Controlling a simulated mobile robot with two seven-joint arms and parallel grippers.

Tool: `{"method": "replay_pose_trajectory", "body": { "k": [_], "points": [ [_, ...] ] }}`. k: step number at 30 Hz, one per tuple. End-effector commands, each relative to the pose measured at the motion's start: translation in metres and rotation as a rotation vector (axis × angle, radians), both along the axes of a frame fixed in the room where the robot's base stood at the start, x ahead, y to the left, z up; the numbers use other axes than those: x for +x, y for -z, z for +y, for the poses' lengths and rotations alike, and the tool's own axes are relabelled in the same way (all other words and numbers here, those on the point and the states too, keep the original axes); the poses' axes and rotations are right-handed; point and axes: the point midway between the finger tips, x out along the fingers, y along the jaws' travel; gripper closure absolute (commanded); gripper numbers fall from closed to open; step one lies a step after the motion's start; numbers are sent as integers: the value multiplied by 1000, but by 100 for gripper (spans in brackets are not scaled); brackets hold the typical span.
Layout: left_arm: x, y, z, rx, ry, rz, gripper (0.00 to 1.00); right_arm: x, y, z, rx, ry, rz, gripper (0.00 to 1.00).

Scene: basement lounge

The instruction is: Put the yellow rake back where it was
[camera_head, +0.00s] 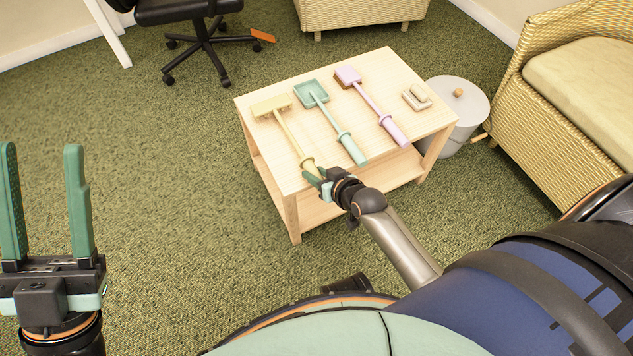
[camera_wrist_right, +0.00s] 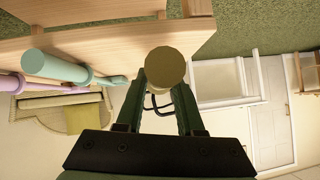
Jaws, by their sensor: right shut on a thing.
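The yellow rake (camera_head: 288,132) lies along the left part of the small wooden table (camera_head: 385,68), its head toward the back left and its handle toward the front edge. My right gripper (camera_head: 318,177) is shut on the handle end at the table's front edge. In the right wrist view the round handle end (camera_wrist_right: 165,67) sits between the fingers of my right gripper (camera_wrist_right: 163,88). I cannot tell whether the rake touches the tabletop. My left gripper (camera_head: 45,200) is open and empty, at the left of the head view, away from the table.
A small beige block-like item (camera_head: 416,97) lies at the table's right. A white bin (camera_head: 463,105) and wicker chair (camera_head: 570,95) stand right of the table.

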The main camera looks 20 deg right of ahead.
Motion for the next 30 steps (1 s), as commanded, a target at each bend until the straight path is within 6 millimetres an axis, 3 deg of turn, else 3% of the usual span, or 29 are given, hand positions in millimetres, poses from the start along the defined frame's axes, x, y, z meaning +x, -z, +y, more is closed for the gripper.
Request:
{"method": "replay_pose_trajectory", "body": {
  "k": [4, 11, 12, 18, 20, 30],
  "points": [
    [0, 17, -1, -12, 15, 11, 50, 1, 27, 0, -1, 0, -2, 100],
    [1, 17, -2, -19, 20, 17, 50, 0, 30, 0, -1, 0, -1, 100],
    [1, 17, -2, -19, 20, 17, 50, -1, 32, 0, -2, -1, 4, 62],
    [1, 17, -2, -18, 21, 18, 50, -1, 31, 0, -1, 0, 3, 40],
    [1, 17, -2, -17, 20, 17, 50, -1, 31, 0, -1, 0, 2, 33],
    [1, 12, -2, -12, 19, 17, 50, -6, 26, -1, -1, 0, 2, 33]
  ]
}}
